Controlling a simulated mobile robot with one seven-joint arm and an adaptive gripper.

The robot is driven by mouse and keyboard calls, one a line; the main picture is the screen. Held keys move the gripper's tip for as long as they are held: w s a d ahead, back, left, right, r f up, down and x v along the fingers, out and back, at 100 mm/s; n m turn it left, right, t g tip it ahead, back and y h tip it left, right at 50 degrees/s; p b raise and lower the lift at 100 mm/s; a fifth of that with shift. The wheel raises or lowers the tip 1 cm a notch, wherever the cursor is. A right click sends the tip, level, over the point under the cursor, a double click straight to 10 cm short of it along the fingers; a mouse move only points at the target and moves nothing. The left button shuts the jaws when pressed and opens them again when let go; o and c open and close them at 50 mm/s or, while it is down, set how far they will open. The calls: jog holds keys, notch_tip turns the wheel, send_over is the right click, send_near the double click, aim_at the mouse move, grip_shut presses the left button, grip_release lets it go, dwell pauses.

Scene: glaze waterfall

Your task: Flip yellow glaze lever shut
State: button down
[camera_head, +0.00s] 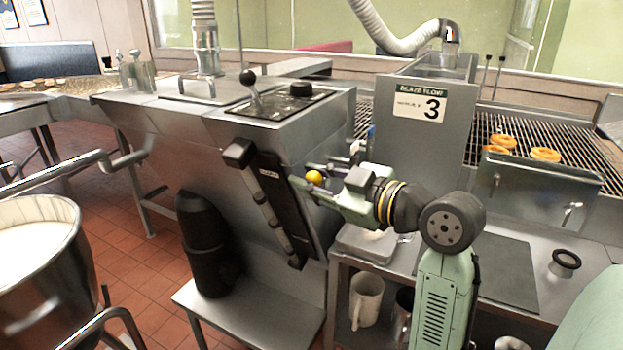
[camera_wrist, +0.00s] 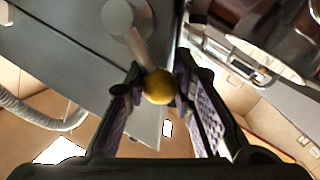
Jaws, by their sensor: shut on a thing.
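The yellow glaze lever has a round yellow knob (camera_head: 314,177), which sits in front of the right side of the steel glaze machine (camera_head: 225,135). In the wrist view the yellow knob (camera_wrist: 159,88) is at the end of a grey rod (camera_wrist: 138,48) that runs up-left to a round grey hub (camera_wrist: 118,17). My gripper (camera_head: 311,178) has its fingers on either side of the knob and is shut on it. In the wrist view my gripper (camera_wrist: 160,78) shows both padded fingers beside the knob. The rod is mostly hidden in the head view.
Doughnuts (camera_head: 545,155) lie on the wire conveyor at right. A steel bowl of white glaze (camera_head: 38,245) is at lower left. A mug (camera_head: 366,298) stands below.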

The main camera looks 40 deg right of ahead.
jog(key=shift+d+r+m, duration=0.25)
jog(key=shift+m, duration=0.15)
jog(key=c, duration=1.6)
grip_release()
jog(key=shift+d, duration=0.1)
jog(key=shift+c, duration=0.2)
jog(key=o, duration=0.4)
jog(key=shift+o, duration=0.2)
jog(key=s+d+r, duration=0.1)
jog(key=s, duration=1)
jog(key=shift+s+d+r, duration=0.25)
jog(key=shift+s, duration=0.15)
